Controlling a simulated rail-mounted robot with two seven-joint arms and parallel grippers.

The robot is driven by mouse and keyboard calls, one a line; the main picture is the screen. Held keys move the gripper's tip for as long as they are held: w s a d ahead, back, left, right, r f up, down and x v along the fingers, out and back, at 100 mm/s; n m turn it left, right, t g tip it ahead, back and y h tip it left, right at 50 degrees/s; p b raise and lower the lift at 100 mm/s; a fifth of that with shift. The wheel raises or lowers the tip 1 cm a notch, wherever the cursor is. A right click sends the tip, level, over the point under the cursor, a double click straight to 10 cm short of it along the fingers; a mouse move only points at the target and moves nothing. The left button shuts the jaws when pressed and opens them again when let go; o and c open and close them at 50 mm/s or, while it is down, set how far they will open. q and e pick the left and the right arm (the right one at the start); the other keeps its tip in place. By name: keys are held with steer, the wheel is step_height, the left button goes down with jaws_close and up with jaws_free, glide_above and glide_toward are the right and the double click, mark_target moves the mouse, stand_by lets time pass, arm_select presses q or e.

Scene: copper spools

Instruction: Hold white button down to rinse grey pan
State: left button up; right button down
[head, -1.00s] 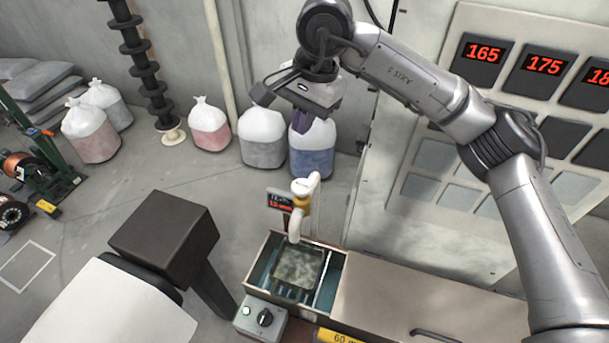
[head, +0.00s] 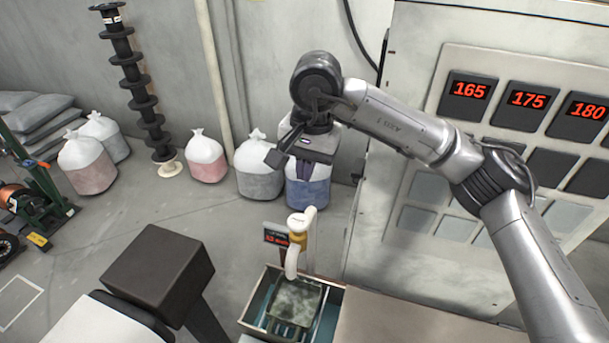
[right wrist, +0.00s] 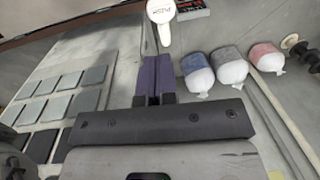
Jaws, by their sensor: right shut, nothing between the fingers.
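The grey pan (head: 295,302) lies in an open basin (head: 258,300) at the bottom of the head view, under the white spout of a tap (head: 292,258). The tap's round white top also shows at the top of the right wrist view (right wrist: 160,10). My left gripper is out of view.
A small red-lettered display (head: 275,237) stands beside the tap. A panel of numbered displays (head: 528,100) rises at the right. Several filled bags (head: 206,157) stand along the wall, with a dark spiral post (head: 137,85) behind. The air around my gripper looks free.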

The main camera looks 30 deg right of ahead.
mark_target(299, 220)
steer(key=f+p, duration=0.1)
steer(key=f, duration=0.3)
steer(key=f+p, duration=0.1)
steer(key=f, duration=0.3)
steer(key=a+f+p, duration=0.1)
steer(key=f, duration=0.3)
steer(key=shift+w, duration=0.2)
